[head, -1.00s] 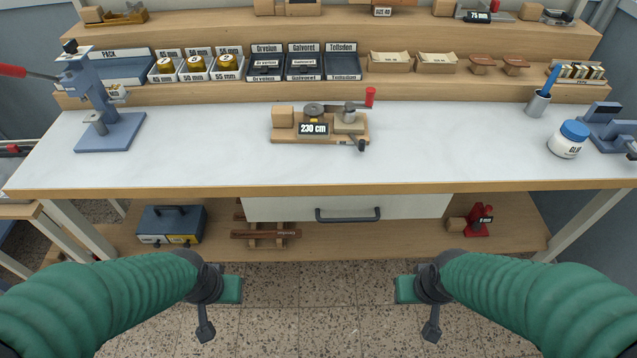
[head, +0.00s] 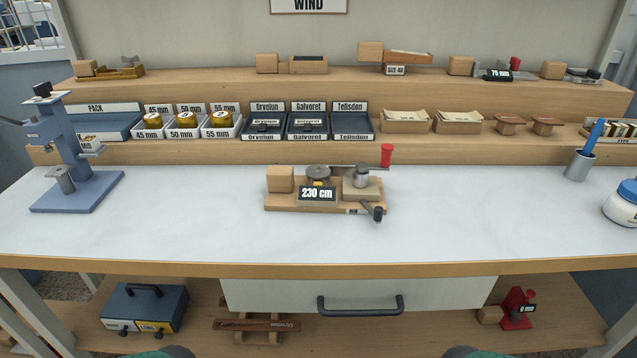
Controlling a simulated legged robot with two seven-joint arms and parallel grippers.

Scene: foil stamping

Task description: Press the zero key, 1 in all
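A winding device with a wooden base (head: 283,203) stands on the middle of the white worktop. Its dark display (head: 317,194) reads 230 cm. A small yellow spot (head: 318,183) shows just above the display; I cannot tell whether it is a key. No key marked zero can be made out. The device also carries a crank with a red knob (head: 387,155) and a small dark-knobbed lever (head: 377,213) at its front right. Neither gripper is in view; only slivers of my green arms show at the bottom edge.
A blue press (head: 80,165) stands at the left of the worktop (head: 190,220). A pen cup (head: 579,166) and a white jar (head: 624,207) stand at the right. Trays and boxes line the shelves behind. The worktop around the device is clear.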

